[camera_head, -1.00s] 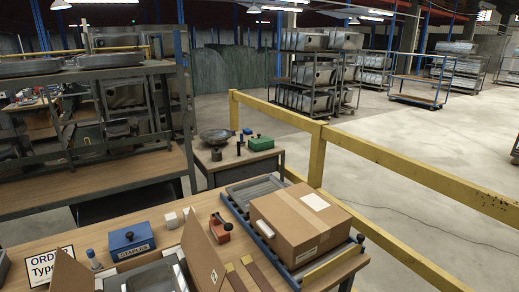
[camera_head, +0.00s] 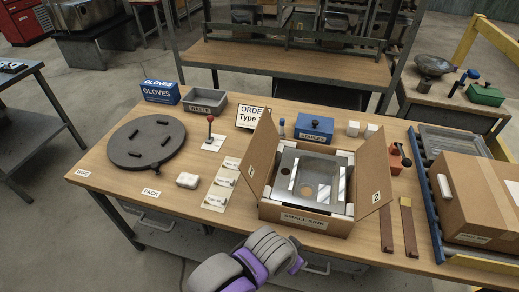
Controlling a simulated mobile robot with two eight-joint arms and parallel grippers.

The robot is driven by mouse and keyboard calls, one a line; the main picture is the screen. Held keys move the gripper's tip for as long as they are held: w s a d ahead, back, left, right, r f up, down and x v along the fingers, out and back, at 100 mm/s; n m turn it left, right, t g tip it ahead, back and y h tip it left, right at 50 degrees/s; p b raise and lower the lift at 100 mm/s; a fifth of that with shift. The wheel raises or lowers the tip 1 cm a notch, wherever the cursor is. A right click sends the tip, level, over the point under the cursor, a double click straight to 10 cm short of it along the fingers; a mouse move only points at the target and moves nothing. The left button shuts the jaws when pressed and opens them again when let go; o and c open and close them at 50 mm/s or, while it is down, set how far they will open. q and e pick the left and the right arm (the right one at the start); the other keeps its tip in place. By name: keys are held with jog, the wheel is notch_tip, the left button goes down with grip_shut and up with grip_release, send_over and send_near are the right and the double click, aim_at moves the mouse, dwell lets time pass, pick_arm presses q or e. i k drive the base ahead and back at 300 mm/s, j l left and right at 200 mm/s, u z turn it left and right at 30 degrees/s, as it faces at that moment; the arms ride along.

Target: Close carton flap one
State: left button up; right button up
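An open cardboard carton (camera_head: 312,224), its front labelled "SMALL SINK", stands on the packing table with a metal sink (camera_head: 305,182) inside. Its left flap (camera_head: 263,150) stands up and carries a small white label too small to read. Its right flap (camera_head: 374,182), marked "2", also stands up, leaning outward. A grey and purple arm, which seems to be my left, reaches in at the bottom, in front of the carton and apart from it. Its gripper (camera_head: 292,262) is at the table's front edge; its fingers are not clear. My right gripper is not in view.
A closed carton (camera_head: 478,200) sits on the roller rack at the right. A blue stapler box (camera_head: 313,128) and white blocks stand behind the open carton. A red-knobbed lever (camera_head: 210,132) and a dark round turntable (camera_head: 147,143) are left. Two brown strips (camera_head: 408,228) lie to the right.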

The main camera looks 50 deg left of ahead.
aim_at(254, 167)
jog(key=k+j, duration=0.1)
jog(key=j, duration=0.35)
jog(key=k+j+z, duration=0.1)
jog(key=j, duration=0.3)
jog(key=k+j+z, duration=0.1)
jog(key=j, duration=0.35)
jog(key=k+j, duration=0.15)
jog(key=j, duration=0.25)
jog(key=k+j+z, duration=0.1)
jog(key=j, duration=0.3)
jog(key=k+j, duration=0.2)
jog(key=j, duration=0.2)
jog(key=k+j+z, duration=0.15)
jog(key=j, duration=0.25)
